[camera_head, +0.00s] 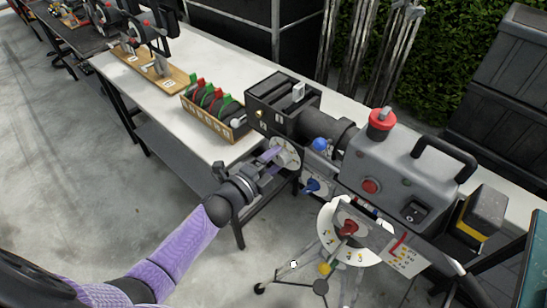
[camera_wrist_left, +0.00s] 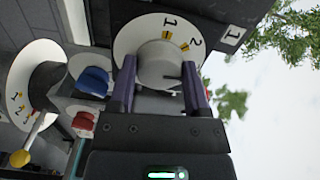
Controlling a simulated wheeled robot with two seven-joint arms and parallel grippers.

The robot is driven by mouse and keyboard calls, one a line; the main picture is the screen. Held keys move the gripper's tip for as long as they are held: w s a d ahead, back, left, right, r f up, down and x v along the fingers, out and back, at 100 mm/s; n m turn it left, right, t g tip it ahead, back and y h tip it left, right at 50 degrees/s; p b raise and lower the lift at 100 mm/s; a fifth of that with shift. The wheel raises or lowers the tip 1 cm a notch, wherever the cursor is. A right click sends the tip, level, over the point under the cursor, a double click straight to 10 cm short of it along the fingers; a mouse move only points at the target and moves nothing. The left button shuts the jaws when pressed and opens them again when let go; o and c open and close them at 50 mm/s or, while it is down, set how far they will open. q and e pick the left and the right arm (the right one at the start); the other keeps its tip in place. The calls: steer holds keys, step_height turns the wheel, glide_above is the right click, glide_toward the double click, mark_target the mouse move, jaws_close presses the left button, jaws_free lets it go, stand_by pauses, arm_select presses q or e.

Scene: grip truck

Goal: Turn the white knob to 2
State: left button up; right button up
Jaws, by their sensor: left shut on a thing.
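The white knob (camera_wrist_left: 160,62) sits on a white round dial (camera_wrist_left: 130,36) with a 1, a 2 and yellow marks, in the left wrist view. A thin dark line shows at the knob's lower right; I cannot tell which number it points to. My left gripper (camera_wrist_left: 159,66) has its purple fingers on either side of the knob and is shut on it. In the head view the dial (camera_head: 288,150) is on the side of the black machine part, with my left gripper (camera_head: 273,158) at it. The knob is mostly hidden there. My right gripper is not in view.
Blue knobs (camera_head: 313,186) are close to the right of the dial. A larger numbered dial (camera_head: 331,236) with a red centre and yellow-tipped lever stands lower right. A grey box (camera_head: 395,160) carries red buttons. A wooden rack (camera_head: 213,107) stands on the white table (camera_head: 225,145).

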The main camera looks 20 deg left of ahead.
arm_select(q)
steer(key=n, duration=0.4)
steer(key=shift+f+p, duration=0.1)
steer(key=shift+p, duration=0.25)
steer(key=shift+f+n, duration=0.1)
steer(key=shift+n, duration=1.6)
steer(key=o, duration=1.3)
steer(key=shift+s+p, duration=0.1)
steer(key=shift+p, duration=0.2)
steer(key=v, duration=0.9)
steer(key=shift+s+a+p, duration=0.1)
steer(key=shift+s+p, duration=0.25)
steer(key=shift+s, duration=0.05)
